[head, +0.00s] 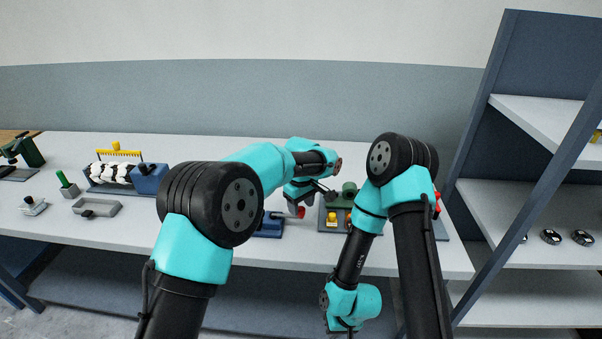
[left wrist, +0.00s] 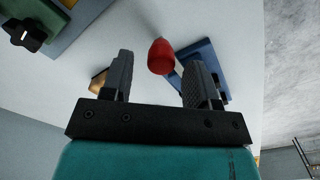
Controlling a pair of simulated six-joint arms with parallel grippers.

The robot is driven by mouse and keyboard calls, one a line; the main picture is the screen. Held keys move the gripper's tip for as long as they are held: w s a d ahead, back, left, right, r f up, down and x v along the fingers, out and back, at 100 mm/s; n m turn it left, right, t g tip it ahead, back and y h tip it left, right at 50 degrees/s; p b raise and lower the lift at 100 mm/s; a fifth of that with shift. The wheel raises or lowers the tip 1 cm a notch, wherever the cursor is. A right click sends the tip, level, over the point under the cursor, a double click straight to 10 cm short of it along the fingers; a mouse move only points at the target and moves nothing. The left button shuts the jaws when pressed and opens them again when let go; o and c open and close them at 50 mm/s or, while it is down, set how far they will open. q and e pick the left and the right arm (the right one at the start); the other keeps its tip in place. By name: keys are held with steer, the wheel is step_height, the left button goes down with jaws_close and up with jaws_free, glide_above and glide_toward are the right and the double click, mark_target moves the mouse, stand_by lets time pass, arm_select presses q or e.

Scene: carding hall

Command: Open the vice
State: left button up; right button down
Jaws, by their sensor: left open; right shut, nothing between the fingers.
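The blue vice (head: 268,225) sits near the front edge of the table, partly hidden behind my left arm. Its body also shows in the left wrist view (left wrist: 207,58), with a red knob (left wrist: 161,57) beside it. The knob shows in the head view too (head: 299,212). My left gripper (left wrist: 158,78) is open, and the red knob appears between and just beyond its fingertips, not gripped. In the head view the left gripper is above the vice's right end. My right gripper (head: 341,328) hangs low in front of the table, shut and empty; its fingers are barely visible.
A grey panel with a green part (head: 348,189) and a yellow block (head: 331,219) stands right of the vice. The table's back is clear.

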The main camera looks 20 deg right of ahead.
arm_select(q)
step_height(320, 180, up, 15)
steer(key=shift+r, duration=0.2)
stand_by(0.6)
